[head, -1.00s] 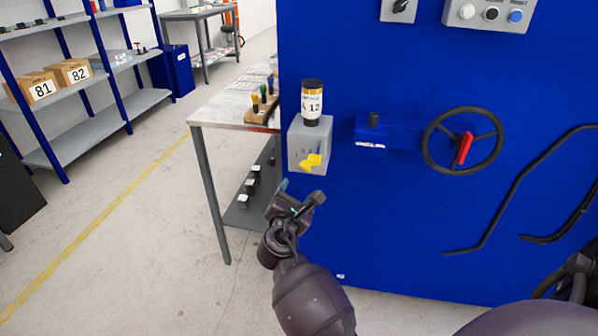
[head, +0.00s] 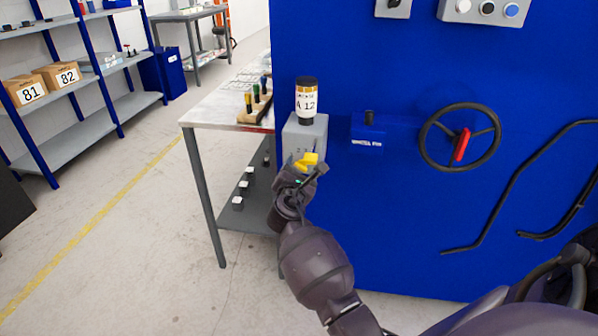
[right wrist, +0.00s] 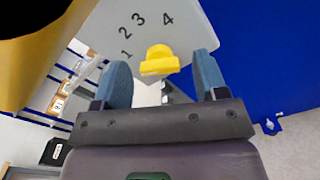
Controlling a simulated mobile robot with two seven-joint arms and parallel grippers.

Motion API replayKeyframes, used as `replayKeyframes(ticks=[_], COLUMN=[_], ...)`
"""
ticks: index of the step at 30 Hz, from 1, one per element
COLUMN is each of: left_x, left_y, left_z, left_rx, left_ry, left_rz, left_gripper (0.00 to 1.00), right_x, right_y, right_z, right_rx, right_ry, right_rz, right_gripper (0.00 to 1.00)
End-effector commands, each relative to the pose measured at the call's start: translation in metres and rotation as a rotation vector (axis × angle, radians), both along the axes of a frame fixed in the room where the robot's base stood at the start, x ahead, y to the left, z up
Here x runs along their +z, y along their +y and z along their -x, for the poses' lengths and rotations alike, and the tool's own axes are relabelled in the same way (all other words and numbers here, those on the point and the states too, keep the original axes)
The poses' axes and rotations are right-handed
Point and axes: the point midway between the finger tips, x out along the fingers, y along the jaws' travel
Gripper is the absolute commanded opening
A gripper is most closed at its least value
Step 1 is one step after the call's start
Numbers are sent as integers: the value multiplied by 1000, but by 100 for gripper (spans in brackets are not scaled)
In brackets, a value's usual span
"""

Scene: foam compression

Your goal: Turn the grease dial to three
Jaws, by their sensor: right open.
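The yellow grease dial (head: 308,160) is on the front of a grey box fixed to the blue panel. In the right wrist view the dial (right wrist: 159,61) shows below the printed numbers 1 to 4; which number it points to is unclear. My right gripper (head: 304,170) is open just in front of the dial. In the right wrist view its two blue pads (right wrist: 162,82) stand left and right of the knob, with a gap on each side. My left gripper is not in view.
A labelled grease bottle (head: 306,101) stands on top of the grey box (head: 316,134). A bench (head: 205,112) adjoins on the left. A black handwheel (head: 460,137) and bent black pipes (head: 490,215) are to the right on the panel.

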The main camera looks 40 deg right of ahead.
Motion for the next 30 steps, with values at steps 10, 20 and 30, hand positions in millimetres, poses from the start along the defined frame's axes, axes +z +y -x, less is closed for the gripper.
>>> replayKeyframes(ticks=[10,20,30], left_x=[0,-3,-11], left_y=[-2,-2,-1], left_z=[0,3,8], left_rx=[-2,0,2], left_ry=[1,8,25], left_rz=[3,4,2], left_gripper=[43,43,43], right_x=[0,-1,-2], right_y=[0,0,0], right_z=[0,0,0], right_rx=[0,0,-1], right_ry=[0,-29,-198], right_rz=[0,-25,-170], right_gripper=[20,17,17])
